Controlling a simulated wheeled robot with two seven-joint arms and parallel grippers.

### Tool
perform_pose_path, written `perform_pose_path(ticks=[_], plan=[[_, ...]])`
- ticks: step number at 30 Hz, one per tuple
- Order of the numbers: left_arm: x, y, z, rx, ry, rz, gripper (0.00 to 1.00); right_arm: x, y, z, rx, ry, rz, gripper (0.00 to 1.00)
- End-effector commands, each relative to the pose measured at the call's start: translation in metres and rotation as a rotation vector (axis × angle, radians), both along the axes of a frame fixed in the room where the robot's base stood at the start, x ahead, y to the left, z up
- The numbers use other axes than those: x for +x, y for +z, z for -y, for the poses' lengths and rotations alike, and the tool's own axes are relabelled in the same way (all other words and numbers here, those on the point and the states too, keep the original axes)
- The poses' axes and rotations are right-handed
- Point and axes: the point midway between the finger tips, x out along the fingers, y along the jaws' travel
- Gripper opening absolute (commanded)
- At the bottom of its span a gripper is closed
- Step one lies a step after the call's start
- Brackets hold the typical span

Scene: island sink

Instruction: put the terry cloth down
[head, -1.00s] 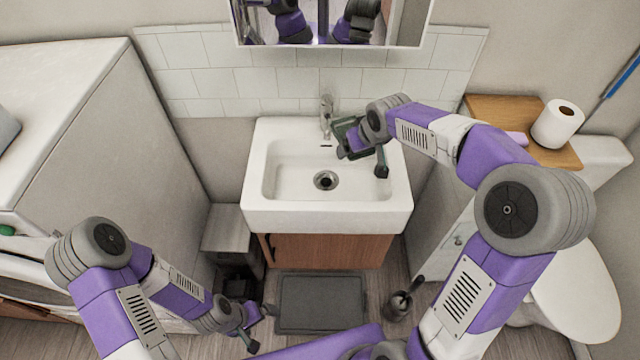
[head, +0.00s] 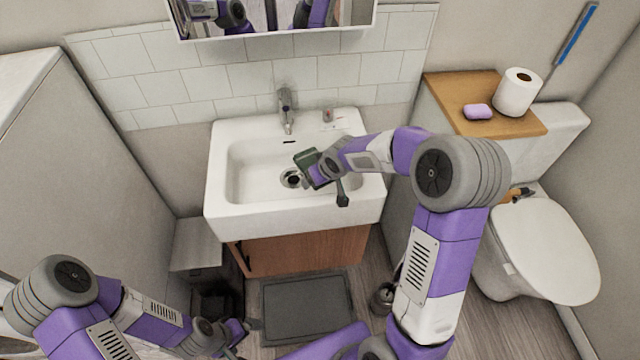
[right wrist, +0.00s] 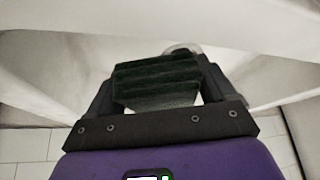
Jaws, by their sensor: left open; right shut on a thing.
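The terry cloth (right wrist: 156,82) is dark green and looks folded or bunched between the fingers in the right wrist view. In the head view the dark green cloth (head: 307,159) shows over the sink basin (head: 252,160), close to the drain. My right gripper (head: 318,178) is shut on it, pointing down into the basin. I cannot tell whether the cloth touches the basin. My left gripper (head: 243,338) is open and empty, low over the floor in front of the sink cabinet.
A faucet (head: 286,110) stands behind the basin, with a small item (head: 328,115) on the rim. The wooden shelf (head: 459,92) at right holds purple soap (head: 478,111) and a paper roll (head: 517,91). The toilet (head: 545,245) stands at right. The basin's left side is clear.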

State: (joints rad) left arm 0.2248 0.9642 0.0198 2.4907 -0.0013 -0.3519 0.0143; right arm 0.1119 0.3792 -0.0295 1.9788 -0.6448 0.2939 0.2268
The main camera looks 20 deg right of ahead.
Motion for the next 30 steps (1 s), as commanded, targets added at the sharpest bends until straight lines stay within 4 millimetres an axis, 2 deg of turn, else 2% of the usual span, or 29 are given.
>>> perform_pose_path(ticks=[1,4,13,29,30], plan=[[0.0,-0.007,0.0,0.0,0.0,0.0,1.0,0.0,-0.012,-0.001,0.0,0.002,-0.001,0.54],[0.0,-0.009,0.0,0.0,0.0,0.0,1.0,0.0,-0.019,0.0,0.0,0.001,0.0,0.54],[0.0,-0.009,0.0,0.0,0.0,0.0,1.0,0.0,-0.02,0.0,0.0,0.0,0.002,0.54],[0.0,-0.022,0.0,0.0,0.0,0.0,1.0,0.0,-0.032,0.0,-0.001,0.002,0.0,0.54],[0.0,-0.022,0.0,0.0,0.0,0.0,1.0,0.0,-0.032,0.0,-0.001,0.002,-0.002,0.88]])
